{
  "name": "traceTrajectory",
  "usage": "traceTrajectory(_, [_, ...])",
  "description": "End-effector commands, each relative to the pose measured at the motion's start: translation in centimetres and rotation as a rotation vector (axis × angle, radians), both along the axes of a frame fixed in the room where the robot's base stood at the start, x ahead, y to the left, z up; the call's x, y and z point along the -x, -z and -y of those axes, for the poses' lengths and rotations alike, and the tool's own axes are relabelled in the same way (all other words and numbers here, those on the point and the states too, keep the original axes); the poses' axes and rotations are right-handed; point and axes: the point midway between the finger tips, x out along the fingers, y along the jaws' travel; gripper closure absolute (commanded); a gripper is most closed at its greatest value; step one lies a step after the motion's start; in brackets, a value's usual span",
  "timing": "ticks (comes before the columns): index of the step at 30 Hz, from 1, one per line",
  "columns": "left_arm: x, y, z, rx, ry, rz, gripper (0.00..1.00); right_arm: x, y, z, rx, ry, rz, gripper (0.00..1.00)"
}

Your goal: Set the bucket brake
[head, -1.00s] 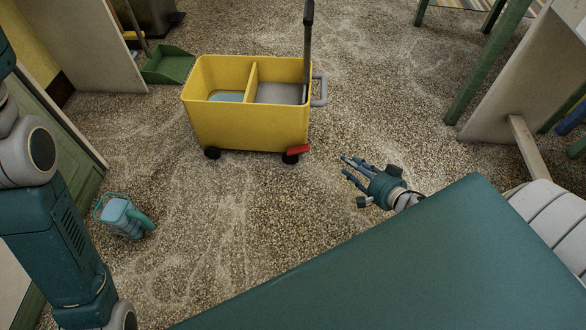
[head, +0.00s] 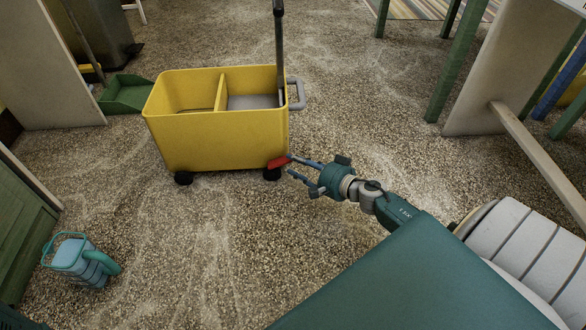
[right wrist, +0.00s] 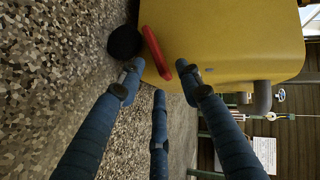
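The yellow bucket (head: 215,135) stands upright on the floor on small black wheels, with a divider inside and a dark upright handle (head: 279,50). Its red brake pedal (head: 278,163) sticks out above the front right wheel (head: 272,175). My right gripper (head: 292,165) is low beside that corner, fingers spread and pointing at the pedal. In the right wrist view the red pedal (right wrist: 155,52) shows just beyond the open fingertips (right wrist: 158,78), beside the black wheel (right wrist: 125,42). Nothing is held; I cannot tell whether a finger touches the pedal. My left gripper is out of view.
A green dustpan (head: 126,94) lies behind the bucket's left side. Green table legs (head: 460,65) and a pale panel (head: 510,80) stand at right. Speckled floor in front of the bucket is clear.

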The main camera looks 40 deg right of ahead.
Motion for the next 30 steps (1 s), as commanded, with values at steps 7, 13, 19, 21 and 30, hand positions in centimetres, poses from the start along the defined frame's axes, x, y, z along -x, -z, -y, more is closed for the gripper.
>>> traceTrajectory(7, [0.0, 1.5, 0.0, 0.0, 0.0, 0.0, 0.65, -2.0, 0.7, -0.4, 0.0, 0.0, -0.001, 0.65])
traceTrajectory(13, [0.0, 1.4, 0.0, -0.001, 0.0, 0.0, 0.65, -2.1, 0.6, -0.4, 0.0, 0.0, -0.001, 0.65])
traceTrajectory(19, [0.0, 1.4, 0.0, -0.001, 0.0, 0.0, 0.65, -2.1, 0.7, -0.4, -0.001, 0.001, -0.001, 0.89])
traceTrajectory(21, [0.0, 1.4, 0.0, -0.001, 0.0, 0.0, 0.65, -2.1, 0.7, -0.4, -0.001, 0.001, -0.001, 1.0])
traceTrajectory(30, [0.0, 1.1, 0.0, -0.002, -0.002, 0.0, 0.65, -2.0, 0.8, -1.0, -0.013, 0.0, 0.002, 1.0])
